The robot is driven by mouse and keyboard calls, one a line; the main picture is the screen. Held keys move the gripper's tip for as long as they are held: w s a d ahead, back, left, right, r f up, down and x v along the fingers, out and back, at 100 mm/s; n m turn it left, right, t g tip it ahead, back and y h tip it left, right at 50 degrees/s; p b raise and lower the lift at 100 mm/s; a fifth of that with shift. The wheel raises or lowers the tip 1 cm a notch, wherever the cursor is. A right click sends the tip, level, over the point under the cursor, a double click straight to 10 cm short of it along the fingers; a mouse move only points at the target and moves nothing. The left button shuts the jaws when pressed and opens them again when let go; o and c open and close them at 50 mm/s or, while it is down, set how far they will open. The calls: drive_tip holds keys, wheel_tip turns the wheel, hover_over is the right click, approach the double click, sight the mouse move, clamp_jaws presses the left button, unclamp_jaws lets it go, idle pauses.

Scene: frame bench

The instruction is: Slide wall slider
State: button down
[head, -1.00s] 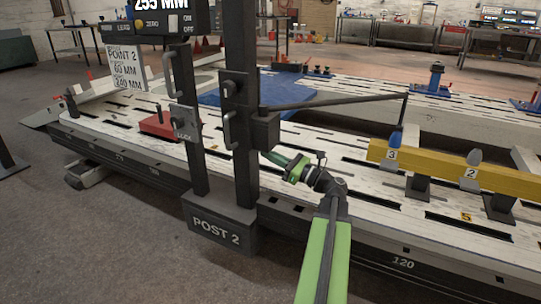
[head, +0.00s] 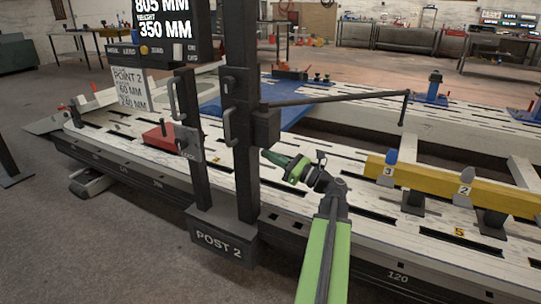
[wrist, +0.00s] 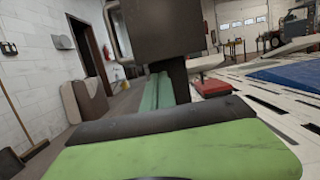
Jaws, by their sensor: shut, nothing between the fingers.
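The upright dark post labelled POST 2 (head: 241,180) carries a dark box-shaped slider (head: 267,126) with a thin arm reaching right to a hanging pointer (head: 404,108). Grab handles (head: 228,126) sit at the left of the post. My gripper (head: 266,154) is shut and empty, just below the slider box; I cannot tell whether they touch. In the wrist view the slider box (wrist: 162,26) hangs above and beyond my green gripper, with the post below it. The display (head: 158,30) reads 805 MM and height 350 MM.
A white slotted bench (head: 340,205) runs behind the post. A second, thinner post (head: 190,130) with a lock plate stands just left. A yellow beam (head: 430,183) with numbered clamps is at right. A sign (head: 130,90) reads Point 2, 60 MM, 240 MM.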

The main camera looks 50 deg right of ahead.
drive_tip(key=s+d+f+b, duration=0.2)
drive_tip(key=s+f+b, duration=0.2)
drive_tip(key=s, duration=0.5)
drive_tip(key=shift+s+d+f, duration=0.25)
drive_tip(key=shift+s+f, duration=0.05)
drive_tip(key=shift+f, duration=0.35)
drive_tip(key=shift+w, duration=0.1)
